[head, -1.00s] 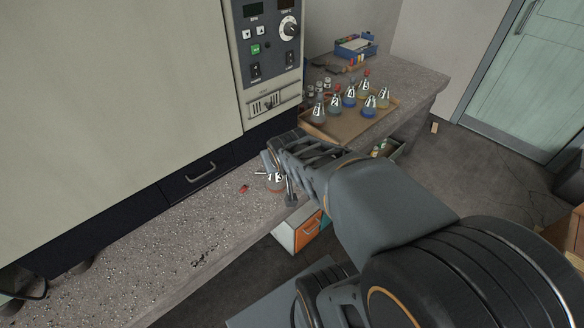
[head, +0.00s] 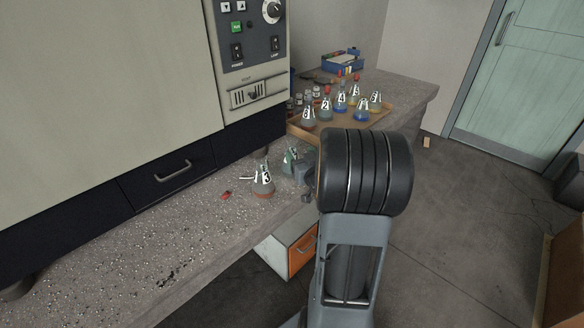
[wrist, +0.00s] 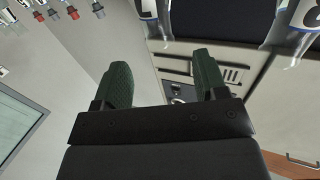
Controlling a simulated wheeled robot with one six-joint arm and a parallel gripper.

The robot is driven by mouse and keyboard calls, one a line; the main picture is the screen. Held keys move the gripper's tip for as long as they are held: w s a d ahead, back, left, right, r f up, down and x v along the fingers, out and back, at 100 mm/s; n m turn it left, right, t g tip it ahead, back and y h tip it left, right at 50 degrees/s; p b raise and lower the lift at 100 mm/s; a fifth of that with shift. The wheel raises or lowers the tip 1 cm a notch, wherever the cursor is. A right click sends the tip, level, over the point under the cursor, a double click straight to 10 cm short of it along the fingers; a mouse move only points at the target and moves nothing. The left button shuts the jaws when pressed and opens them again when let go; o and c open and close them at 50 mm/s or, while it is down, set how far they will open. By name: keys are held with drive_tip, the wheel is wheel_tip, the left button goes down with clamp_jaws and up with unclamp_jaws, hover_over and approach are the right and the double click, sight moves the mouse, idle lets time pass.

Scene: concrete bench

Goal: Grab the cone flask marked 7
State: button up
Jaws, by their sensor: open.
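On the bench stand two cone flasks. One, with orange-red contents, is marked 3 (head: 264,184). Behind it to the right is a greenish flask (head: 290,160), partly hidden by my gripper; I cannot read its mark. My gripper (head: 305,182) is low over the bench, right beside the greenish flask and mostly hidden by my arm. In the wrist view, which is upside down, my gripper (wrist: 163,80) is open and empty, with two green-padded fingers apart. A labelled flask (wrist: 150,12) is beyond them at the top edge, cut off; another labelled flask (wrist: 300,25) is at upper right. No 7 is readable.
A brown tray (head: 377,122) behind holds several marked cone flasks and stoppered bottles. A blue box (head: 342,60) stands farther back. A small red object (head: 226,195) lies on the bench. A large cabinet (head: 110,80) walls the left. The bench front is clear.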

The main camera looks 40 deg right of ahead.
sight(290, 140)
drive_tip(key=x, duration=0.9)
drive_tip(key=shift+w+d+r+b, duration=0.15)
drive_tip(key=shift+w+b, duration=0.15)
drive_tip(key=shift+b, duration=0.05)
clamp_jaws()
idle(0.4)
